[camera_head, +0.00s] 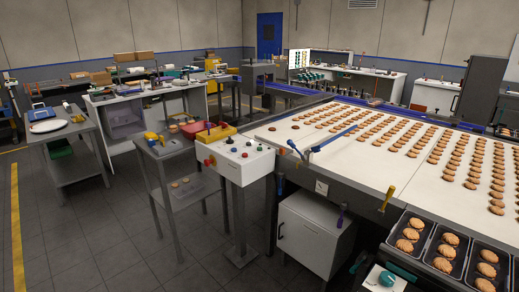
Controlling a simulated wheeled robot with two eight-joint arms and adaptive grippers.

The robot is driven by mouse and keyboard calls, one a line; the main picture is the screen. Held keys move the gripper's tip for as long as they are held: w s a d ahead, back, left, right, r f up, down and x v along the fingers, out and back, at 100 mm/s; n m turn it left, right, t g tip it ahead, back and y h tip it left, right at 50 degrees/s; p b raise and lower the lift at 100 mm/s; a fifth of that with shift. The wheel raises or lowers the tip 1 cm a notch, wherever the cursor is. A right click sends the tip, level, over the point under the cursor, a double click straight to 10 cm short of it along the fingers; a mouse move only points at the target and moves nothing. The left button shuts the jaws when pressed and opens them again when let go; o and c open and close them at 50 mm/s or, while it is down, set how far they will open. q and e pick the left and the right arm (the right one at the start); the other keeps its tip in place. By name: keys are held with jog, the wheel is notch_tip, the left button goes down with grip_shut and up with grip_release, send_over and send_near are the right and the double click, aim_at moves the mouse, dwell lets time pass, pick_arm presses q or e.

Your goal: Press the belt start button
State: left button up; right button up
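A white control box (240,171) stands on a grey pedestal (239,222) left of the middle, beside the near left end of the belt. Several small coloured buttons and knobs sit on its sloping top, and a red one (208,161) is on its left side. They are too small for me to read labels or tell which is the start button. The wide pale belt (300,131) carries rows of brown biscuits at its far and right parts. Neither of my grippers shows in the head view, and nothing touches the control box.
A small grey table (180,197) stands just left of the box. A white cabinet (315,230) is under the belt. Black trays of biscuits (442,252) are at the lower right. A yellow-handled tool (387,198) is at the belt's front edge. The floor at lower left is clear.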

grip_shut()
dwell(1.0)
